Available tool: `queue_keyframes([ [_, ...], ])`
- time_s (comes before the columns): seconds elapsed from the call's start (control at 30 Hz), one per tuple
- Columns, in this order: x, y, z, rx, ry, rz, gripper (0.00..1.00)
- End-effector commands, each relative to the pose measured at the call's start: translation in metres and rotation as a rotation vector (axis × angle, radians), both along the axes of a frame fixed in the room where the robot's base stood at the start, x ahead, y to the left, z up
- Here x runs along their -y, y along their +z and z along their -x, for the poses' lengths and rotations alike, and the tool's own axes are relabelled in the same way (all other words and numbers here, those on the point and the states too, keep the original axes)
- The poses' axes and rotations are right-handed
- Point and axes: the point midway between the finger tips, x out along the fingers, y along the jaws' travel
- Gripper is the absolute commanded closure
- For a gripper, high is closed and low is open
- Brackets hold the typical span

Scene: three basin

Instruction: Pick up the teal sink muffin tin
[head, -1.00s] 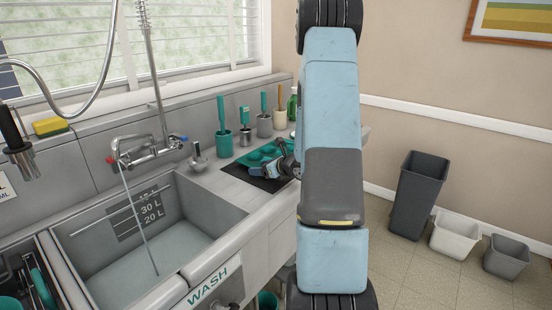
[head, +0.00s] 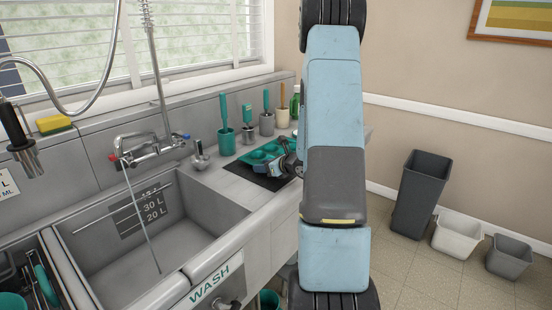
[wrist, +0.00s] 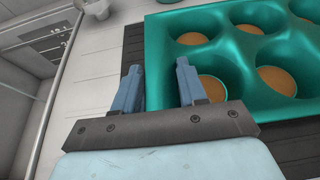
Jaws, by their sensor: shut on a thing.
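The teal muffin tin (head: 258,155) sits on a dark mat on the counter right of the sink. In the wrist view, the tin (wrist: 215,55) fills the upper right, with several round cups with brown bottoms. My gripper (wrist: 158,75) is at the tin's left edge, one blue finger on the outer side and the other over the cup side. It is shut on the tin's wall. In the head view, my gripper (head: 285,166) is at the tin's near right part, and my arm hides what lies behind it. The tin looks level and low over the mat.
The dark mat (head: 250,176) lies under the tin. Tool holders, including a teal cup (head: 226,142), and a green bottle (head: 294,102) stand along the wall behind. The sink basin (head: 170,240) lies left. Several bins, including a dark one (head: 420,195), stand on the floor right.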

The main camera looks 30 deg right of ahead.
Motion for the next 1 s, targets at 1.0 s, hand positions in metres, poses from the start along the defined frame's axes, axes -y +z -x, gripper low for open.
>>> queue_keyframes([
  [1.0, -0.032, 0.107, 0.077, 0.004, -0.001, 0.002, 1.00],
])
